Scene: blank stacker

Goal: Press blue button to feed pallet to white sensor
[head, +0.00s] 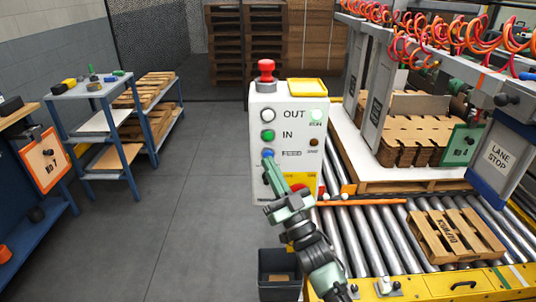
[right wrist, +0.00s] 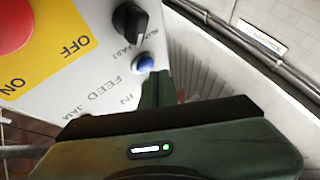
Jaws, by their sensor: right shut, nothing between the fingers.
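The blue button (head: 268,154) sits beside the FEED label on the white control box (head: 258,110). It also shows in the right wrist view (right wrist: 145,62). My right gripper (head: 270,164) is shut and empty, its fingertips right at the blue button; I cannot tell whether they touch it. A wooden pallet (head: 432,238) lies on the roller conveyor (head: 381,245) at the right. A small white fitting (head: 384,287) is on the conveyor's front edge; I cannot tell if it is the white sensor. My left gripper is not in view.
A green button (head: 268,135), a white button (head: 268,115) and a red mushroom button (head: 266,68) are on the same box. A black bin (head: 279,264) stands below it. A stack of blanks (head: 412,157) stands behind the conveyor. The floor at left is clear.

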